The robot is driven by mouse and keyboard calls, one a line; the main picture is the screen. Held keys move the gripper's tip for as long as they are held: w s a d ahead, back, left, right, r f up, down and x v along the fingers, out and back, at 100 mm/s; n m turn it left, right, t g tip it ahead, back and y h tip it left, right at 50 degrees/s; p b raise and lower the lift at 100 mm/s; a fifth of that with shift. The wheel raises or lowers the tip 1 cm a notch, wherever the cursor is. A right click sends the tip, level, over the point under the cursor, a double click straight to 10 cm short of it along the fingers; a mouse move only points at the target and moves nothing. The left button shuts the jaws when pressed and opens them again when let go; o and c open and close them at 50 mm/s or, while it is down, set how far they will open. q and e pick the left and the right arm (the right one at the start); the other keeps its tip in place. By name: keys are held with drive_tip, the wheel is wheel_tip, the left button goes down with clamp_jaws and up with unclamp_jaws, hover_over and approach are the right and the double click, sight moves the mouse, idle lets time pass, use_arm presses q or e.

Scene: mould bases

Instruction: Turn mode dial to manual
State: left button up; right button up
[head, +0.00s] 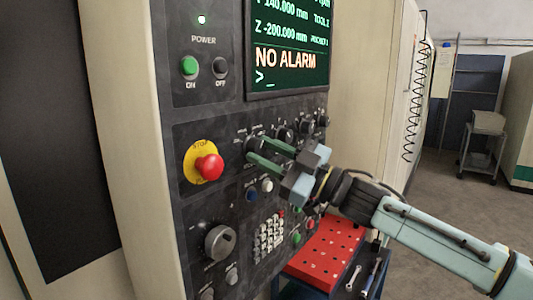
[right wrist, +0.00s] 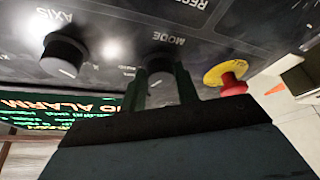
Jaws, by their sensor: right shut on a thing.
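The black mode dial (right wrist: 160,64) sits on the dark control panel under the word MODE in the right wrist view. My right gripper (right wrist: 161,82) has its two green fingers on either side of the dial and is shut on it. In the head view, my right gripper (head: 251,149) reaches in from the right to the panel, and its fingers largely hide the dial. The dial's pointer and most of its position labels are hidden or too small to read. My left gripper is not in view.
A red emergency stop (head: 208,167) on a yellow ring is left of the gripper. Other black knobs (head: 284,132) sit to the right. The screen (head: 287,45) above reads NO ALARM. A keypad (head: 269,233) and a red pegboard cart (head: 328,245) are below.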

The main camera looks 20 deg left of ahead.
drive_tip(key=shift+n+g, duration=0.6)
drive_tip(key=shift+n, duration=0.4)
drive_tip(key=o, duration=1)
drive_tip(key=shift+d, duration=0.1)
drive_tip(key=shift+b+v, duration=1.6)
drive_tip(key=shift+v, duration=5.05)
drive_tip(key=shift+r, duration=0.15)
